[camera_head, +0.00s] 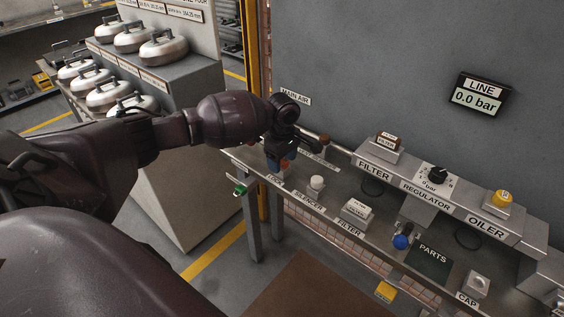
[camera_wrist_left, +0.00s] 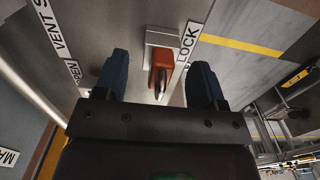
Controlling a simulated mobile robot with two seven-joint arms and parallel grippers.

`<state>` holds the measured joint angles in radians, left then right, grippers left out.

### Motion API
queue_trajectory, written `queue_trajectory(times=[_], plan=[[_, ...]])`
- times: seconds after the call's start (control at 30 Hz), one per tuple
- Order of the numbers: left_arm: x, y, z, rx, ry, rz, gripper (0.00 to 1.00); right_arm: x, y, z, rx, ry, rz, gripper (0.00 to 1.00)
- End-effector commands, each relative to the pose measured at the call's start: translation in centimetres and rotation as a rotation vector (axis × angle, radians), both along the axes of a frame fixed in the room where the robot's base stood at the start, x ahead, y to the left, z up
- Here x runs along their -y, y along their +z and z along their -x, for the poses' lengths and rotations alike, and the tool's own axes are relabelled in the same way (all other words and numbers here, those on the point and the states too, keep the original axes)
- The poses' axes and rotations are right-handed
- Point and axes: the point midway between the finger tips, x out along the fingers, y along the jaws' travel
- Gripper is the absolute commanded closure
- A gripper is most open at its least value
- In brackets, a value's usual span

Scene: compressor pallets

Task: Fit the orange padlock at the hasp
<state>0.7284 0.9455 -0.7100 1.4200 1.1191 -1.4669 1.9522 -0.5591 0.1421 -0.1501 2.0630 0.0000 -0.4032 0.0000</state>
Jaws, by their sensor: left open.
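The orange padlock (camera_wrist_left: 160,66) lies on a small grey block (camera_wrist_left: 157,38) beside the LOCK label, in the left wrist view. My left gripper (camera_wrist_left: 158,82) is open, with its two blue fingers either side of the padlock in that view and gaps on both sides. In the head view the left gripper (camera_head: 277,163) hangs over the left end of the bench and mostly hides the padlock. I cannot make out the hasp; the MAIN AIR area (camera_head: 295,97) behind the gripper is partly covered by my arm. My right gripper is not in view.
The bench (camera_head: 330,212) carries a white silencer (camera_head: 317,183) and a filter block (camera_head: 356,211) right of the gripper. Behind stands the filter, regulator and oiler rail (camera_head: 405,186). A green-tipped fitting (camera_head: 240,189) sticks out at the left end. The gauge (camera_head: 478,95) reads 0.0 bar.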

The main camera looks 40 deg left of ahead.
Motion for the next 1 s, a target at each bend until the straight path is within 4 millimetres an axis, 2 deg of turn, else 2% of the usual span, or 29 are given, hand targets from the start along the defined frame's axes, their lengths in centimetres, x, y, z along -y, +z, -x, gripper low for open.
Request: queue_trajectory(times=[0.33,0.77,1.0], plan=[[0.03,-0.05,0.01,0.0,-0.001,0.0,0.36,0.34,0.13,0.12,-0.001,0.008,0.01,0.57],[0.02,-0.03,0.01,0.0,-0.001,0.0,1.0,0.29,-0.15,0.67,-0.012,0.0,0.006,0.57],[0.01,0.0,-0.01,0.0,-0.001,0.0,1.0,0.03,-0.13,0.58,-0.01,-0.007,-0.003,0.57]])
